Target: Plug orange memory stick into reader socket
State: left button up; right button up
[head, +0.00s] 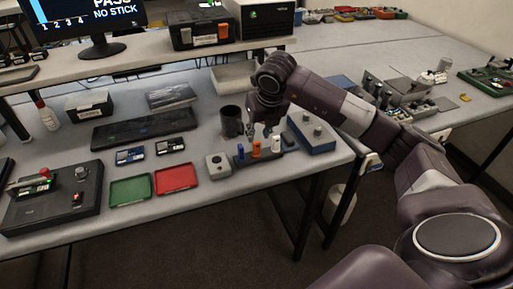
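The orange memory stick (256,149) stands upright in a dark rack (259,160) near the right end of the table. A blue stick (240,152) stands to its left and a white one (276,143) to its right. My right gripper (261,131) points down just above the orange stick. Its fingers look apart, with nothing visibly held between them. Contact with the stick is too small to tell. I cannot tell which device holds the reader socket. The monitor (100,14) shows "NO STICK". My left gripper is not in view.
A dark mug (231,122) stands close left of my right gripper, and a blue-grey box (311,132) close right. A grey button box (218,165), red tray (176,178) and green tray (130,190) lie left. A black control box (52,210) is far left.

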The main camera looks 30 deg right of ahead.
aim_at(257, 143)
jog(key=shift+p+x, duration=0.35)
jog(key=shift+x, duration=0.95)
jog(key=shift+f, duration=0.1)
jog(key=p+x, duration=0.2)
jog(key=x, duration=0.2)
jog(key=shift+d+f+p, duration=0.1)
jog(key=shift+f+p, duration=0.15)
jog(key=shift+p, duration=0.1)
jog(key=shift+f, duration=0.3)
jog(key=c, duration=0.6)
